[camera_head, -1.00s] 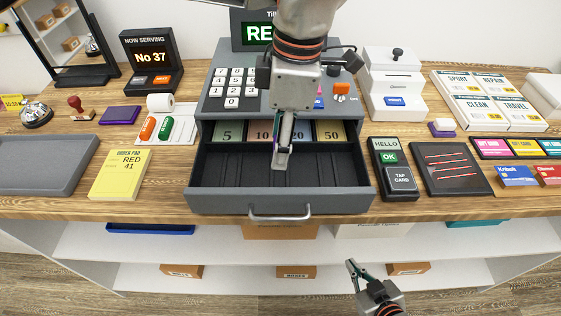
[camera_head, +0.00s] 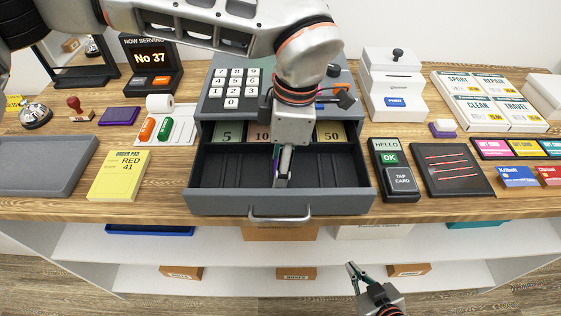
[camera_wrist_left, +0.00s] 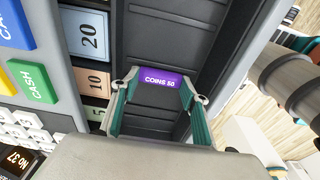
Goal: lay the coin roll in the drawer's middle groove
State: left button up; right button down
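The coin roll (camera_wrist_left: 160,80) is purple with a "COINS 50" label. In the left wrist view it sits between the two fingertips of my left gripper (camera_wrist_left: 162,84), which appears shut on its two ends. In the head view my left gripper (camera_head: 282,178) points down inside the open grey drawer (camera_head: 225,203), near the middle of its dark grooves (camera_head: 325,172). Only a purple sliver of the roll shows there. I cannot tell whether the roll touches the groove floor. My right gripper (camera_head: 352,266) hangs low in front of the counter, away from the drawer; its finger gap is unclear.
Banknote compartments (camera_head: 333,132) line the drawer's back, below the till keypad (camera_head: 233,88). A card reader (camera_head: 398,180) stands close to the drawer's right side. A yellow order pad (camera_head: 118,175) and a grey tray (camera_head: 45,165) lie to the left.

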pick_arm(q)
jog(key=shift+o, duration=0.7)
jog(key=shift+r, duration=0.2)
notch_tip(320, 180, up, 12)
jog(key=d, duration=0.1)
jog(key=shift+d+p, duration=0.2)
jog(key=shift+p, duration=0.1)
jog(key=shift+s+f, duration=0.1)
jog(key=shift+s, duration=0.05)
